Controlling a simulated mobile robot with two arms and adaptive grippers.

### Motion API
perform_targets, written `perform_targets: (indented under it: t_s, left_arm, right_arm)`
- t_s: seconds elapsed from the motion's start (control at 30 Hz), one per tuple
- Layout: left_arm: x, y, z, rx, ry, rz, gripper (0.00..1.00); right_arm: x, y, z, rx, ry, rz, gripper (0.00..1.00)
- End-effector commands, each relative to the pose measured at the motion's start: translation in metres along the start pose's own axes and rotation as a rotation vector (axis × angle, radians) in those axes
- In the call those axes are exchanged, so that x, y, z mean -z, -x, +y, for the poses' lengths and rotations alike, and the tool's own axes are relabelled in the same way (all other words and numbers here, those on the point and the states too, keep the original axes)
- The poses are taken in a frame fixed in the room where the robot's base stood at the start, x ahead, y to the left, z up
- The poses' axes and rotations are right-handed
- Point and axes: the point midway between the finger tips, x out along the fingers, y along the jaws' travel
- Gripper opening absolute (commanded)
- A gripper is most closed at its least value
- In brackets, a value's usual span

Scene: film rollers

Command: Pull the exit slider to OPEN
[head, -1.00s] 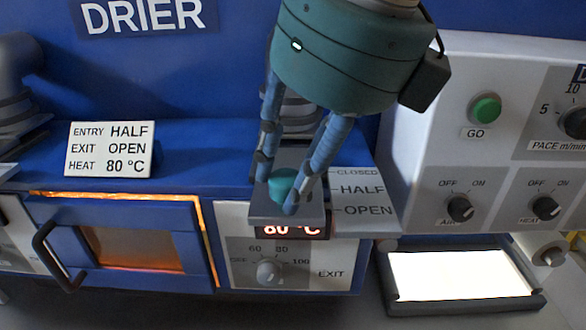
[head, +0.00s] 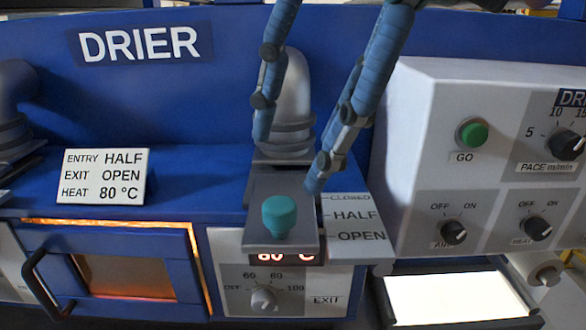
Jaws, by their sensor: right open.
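The exit slider is a grey plate (head: 262,198) with a teal knob (head: 279,215) standing on it, on top of the drier's exit end. Its front edge lies about level with the OPEN mark on the scale (head: 356,218), which reads CLOSED, HALF, OPEN from back to front. My right gripper (head: 288,165) is open and empty, its blue fingers spread above and behind the knob, apart from it. My left gripper is out of view.
A card (head: 103,176) reads entry HALF, exit OPEN, heat 80 °C. A grey pipe (head: 296,95) rises behind the slider. The control panel (head: 420,110) stands at right, a lit white screen (head: 455,300) below it. The drier door (head: 120,262) is at left.

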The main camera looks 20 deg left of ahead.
Motion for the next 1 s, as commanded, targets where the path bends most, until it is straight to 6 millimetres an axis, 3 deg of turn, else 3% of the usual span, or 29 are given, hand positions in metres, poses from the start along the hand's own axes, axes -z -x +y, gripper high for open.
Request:
perform_targets:
  t_s: [0.2, 0.57, 0.67, 1.0]
  left_arm:
    - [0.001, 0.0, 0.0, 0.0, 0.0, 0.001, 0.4]
    - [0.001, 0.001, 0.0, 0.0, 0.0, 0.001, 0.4]
    - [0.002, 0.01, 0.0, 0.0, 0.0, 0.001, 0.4]
    - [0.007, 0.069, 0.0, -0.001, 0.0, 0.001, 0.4]
  right_arm:
    - [-0.001, 0.023, 0.001, 0.0, 0.0, -0.001, 0.49]
    - [0.0, 0.027, 0.001, 0.0, 0.001, 0.0, 0.49]
    - [-0.004, 0.036, 0.001, 0.0, 0.0, 0.0, 0.49]
    - [-0.027, 0.09, 0.001, 0.0, 0.0, 0.0, 0.49]
